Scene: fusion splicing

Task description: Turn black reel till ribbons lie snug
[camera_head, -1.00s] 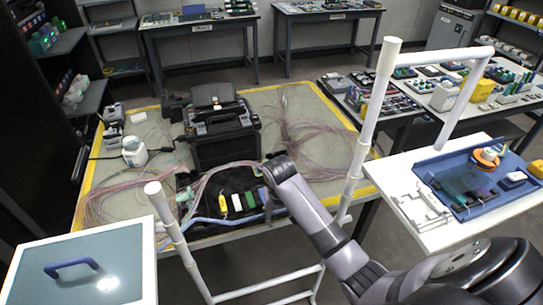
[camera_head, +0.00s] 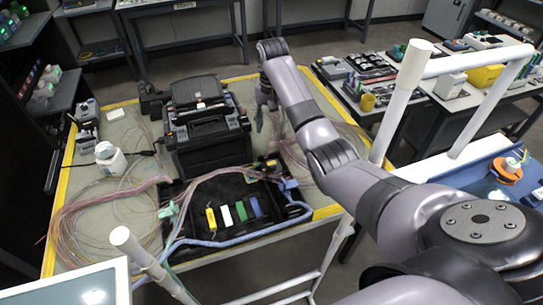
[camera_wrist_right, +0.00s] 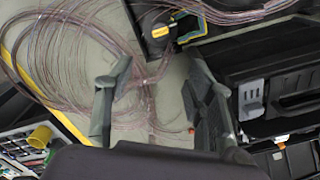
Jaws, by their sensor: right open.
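The black tray (camera_head: 245,190) lies on the workbench with pinkish fibre ribbons (camera_head: 225,174) running loosely across its back. A small yellow part with dark surroundings sits at its back right corner; it also shows in the right wrist view (camera_wrist_right: 160,30). I cannot clearly make out a separate black reel. Loose ribbon coils spread left of the tray (camera_head: 78,215) and to its right, near my gripper (camera_wrist_right: 75,45). My right gripper (camera_head: 270,128) is open and empty above the bench, right of the black splicer case (camera_head: 208,140). Its fingers (camera_wrist_right: 157,66) point down over ribbons. My left gripper is out of view.
A white bottle (camera_head: 110,158) stands left of the case. Yellow, white, green and blue blocks (camera_head: 232,213) sit in the tray. White cart rails (camera_head: 396,110) rise at the right. A blue tray holds an orange spool (camera_head: 506,168).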

